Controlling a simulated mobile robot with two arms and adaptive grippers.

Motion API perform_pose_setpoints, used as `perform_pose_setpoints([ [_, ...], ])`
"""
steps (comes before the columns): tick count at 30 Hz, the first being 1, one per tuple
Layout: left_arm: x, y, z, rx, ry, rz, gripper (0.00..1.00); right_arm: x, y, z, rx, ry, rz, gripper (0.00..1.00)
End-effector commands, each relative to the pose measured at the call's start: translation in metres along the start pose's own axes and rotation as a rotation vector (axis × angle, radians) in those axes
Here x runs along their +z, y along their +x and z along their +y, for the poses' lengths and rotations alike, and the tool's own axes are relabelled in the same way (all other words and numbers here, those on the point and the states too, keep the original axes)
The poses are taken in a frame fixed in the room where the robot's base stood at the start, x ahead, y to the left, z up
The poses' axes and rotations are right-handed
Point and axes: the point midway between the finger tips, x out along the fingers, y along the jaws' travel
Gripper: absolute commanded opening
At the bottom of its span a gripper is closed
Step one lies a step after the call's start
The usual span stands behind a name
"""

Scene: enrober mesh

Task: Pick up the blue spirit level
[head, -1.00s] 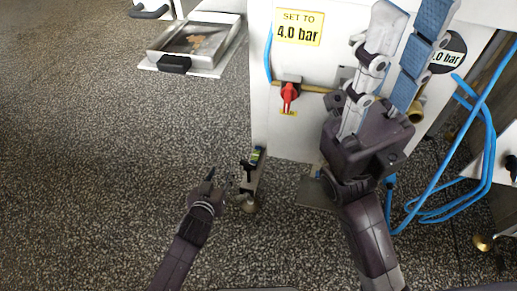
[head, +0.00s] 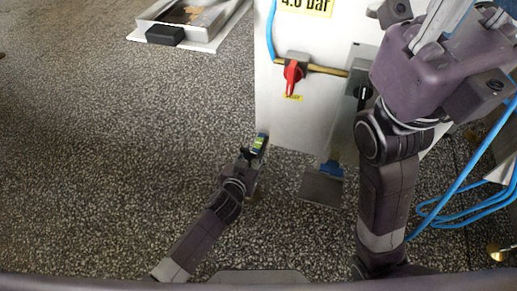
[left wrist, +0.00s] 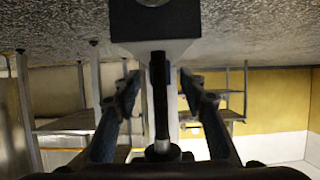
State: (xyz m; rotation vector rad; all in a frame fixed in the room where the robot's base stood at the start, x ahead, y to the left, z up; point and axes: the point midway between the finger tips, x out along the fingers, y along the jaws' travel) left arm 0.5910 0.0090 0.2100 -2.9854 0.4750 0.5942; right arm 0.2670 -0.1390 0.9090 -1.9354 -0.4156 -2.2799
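The blue spirit level (head: 259,142), small with a yellow-green part, is at the lower left corner of the white machine. My left gripper (head: 248,158) is low beside that corner, just below the level in the head view; whether it touches the level is unclear. In the left wrist view my left gripper (left wrist: 158,95) has its two fingers apart, with a dark upright rod (left wrist: 160,95) showing between them. I cannot make out the level there. My right gripper (head: 445,25) is at the upper right, its fingers partly cut off by the frame.
The white machine (head: 305,115) carries a red valve handle (head: 292,76). A grey plate (head: 322,188) lies on the floor by its base. Blue hose (head: 462,215) loops at the right. A metal tray (head: 205,28) stands at upper left. The left floor is clear.

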Motion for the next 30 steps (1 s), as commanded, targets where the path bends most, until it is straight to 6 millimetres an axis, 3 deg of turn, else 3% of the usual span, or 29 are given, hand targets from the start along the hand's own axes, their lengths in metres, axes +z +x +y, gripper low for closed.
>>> perform_pose_setpoints([
  [4,0.0013,0.0154,-0.0001,0.000,0.000,0.001,0.38,-0.0078,0.0027,-0.0028,-0.011,-0.004,0.029,0.26],
  [14,-0.0005,0.0177,-0.0005,-0.001,-0.001,-0.001,0.37,-0.0083,0.0061,-0.0031,-0.013,-0.004,0.033,0.26],
  [24,-0.0004,0.0176,-0.0006,-0.001,0.000,0.000,0.00,-0.0085,0.0060,-0.0033,-0.013,-0.004,0.033,0.26],
  [30,-0.0009,0.0176,-0.0005,0.000,0.000,0.001,0.00,-0.0086,0.0060,-0.0033,-0.013,-0.004,0.033,0.26],
])
